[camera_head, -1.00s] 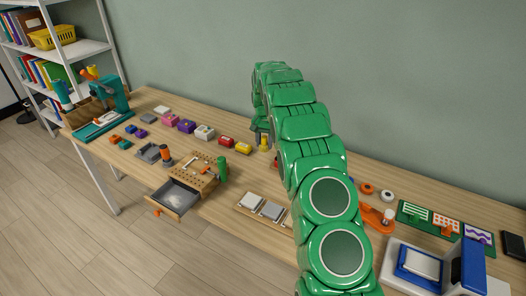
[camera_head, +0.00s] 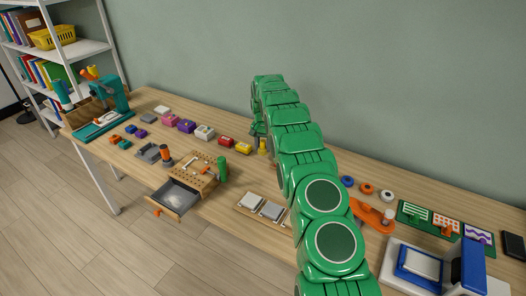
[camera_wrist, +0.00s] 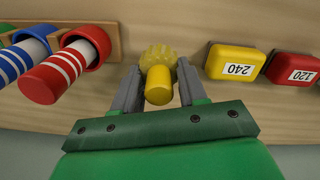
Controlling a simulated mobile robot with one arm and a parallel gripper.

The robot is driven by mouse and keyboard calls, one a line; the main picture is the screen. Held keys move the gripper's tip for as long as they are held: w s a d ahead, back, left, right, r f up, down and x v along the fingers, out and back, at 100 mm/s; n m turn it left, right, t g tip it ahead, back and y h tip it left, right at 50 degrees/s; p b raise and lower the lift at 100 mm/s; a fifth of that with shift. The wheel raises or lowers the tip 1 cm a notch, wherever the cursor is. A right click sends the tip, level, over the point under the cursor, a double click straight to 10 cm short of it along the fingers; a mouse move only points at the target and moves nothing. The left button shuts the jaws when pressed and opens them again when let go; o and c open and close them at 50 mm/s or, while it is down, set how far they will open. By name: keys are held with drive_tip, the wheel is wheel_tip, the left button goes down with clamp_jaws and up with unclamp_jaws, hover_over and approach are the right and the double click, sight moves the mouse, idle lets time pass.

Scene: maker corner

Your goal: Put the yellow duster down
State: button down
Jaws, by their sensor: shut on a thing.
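The yellow duster (camera_wrist: 159,59) is between the two grey fingers of my gripper (camera_wrist: 159,88) in the wrist view, with its rounded fuzzy end beyond the fingertips and its smooth yellow handle toward me. My gripper is shut on it. In the head view the duster (camera_head: 262,146) is a small yellow shape at the back of the table, beside my green arm. The arm hides part of the gripper there. I cannot tell whether the duster touches the wooden table (camera_head: 225,204).
A yellow block marked 240 (camera_wrist: 237,61) and a red block marked 120 (camera_wrist: 293,69) lie right of the duster in the wrist view. A red striped cylinder (camera_wrist: 60,75) in a wooden rack is to the left.

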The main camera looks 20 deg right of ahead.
sight(263, 150)
drive_tip(key=shift+f, duration=1.5)
drive_tip(key=shift+f, duration=0.15)
drive_tip(key=c, duration=0.6)
unclamp_jaws()
